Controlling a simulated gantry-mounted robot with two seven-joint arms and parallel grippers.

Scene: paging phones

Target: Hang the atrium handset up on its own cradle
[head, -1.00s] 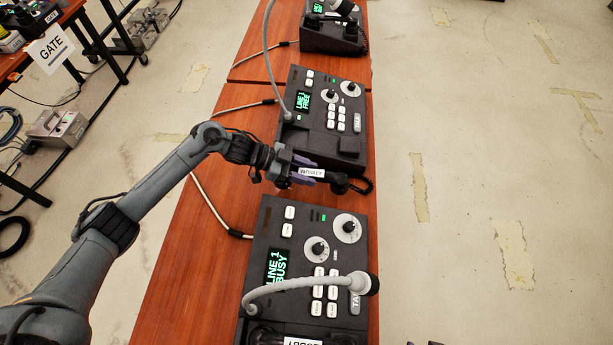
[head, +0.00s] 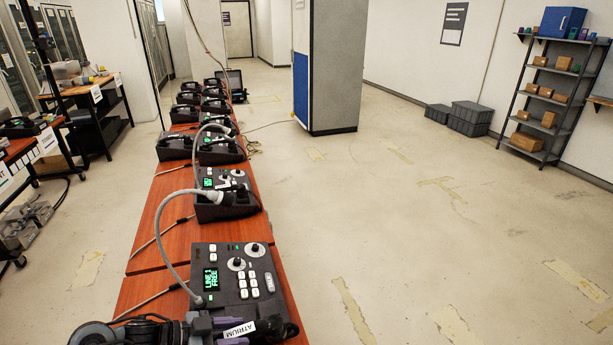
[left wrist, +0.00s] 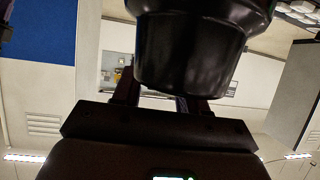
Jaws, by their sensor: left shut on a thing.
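The atrium handset (head: 262,333) is dark, with a white ATRIUM label, and shows at the bottom of the head view. My left gripper (head: 212,329) is shut on it and holds it at the near side of a black phone console (head: 226,277). That console's green screen reads LINE 1 FREE. The handset and gripper cover the console's near part, so I cannot make out its cradle or whether the handset touches it. My right gripper is not in view.
A grey gooseneck microphone (head: 166,245) arches from this console. Another console (head: 222,184) stands behind it, and several more line the narrow wooden table (head: 157,269). Open floor (head: 400,240) lies to the right. A grey pillar (head: 334,65) stands farther back.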

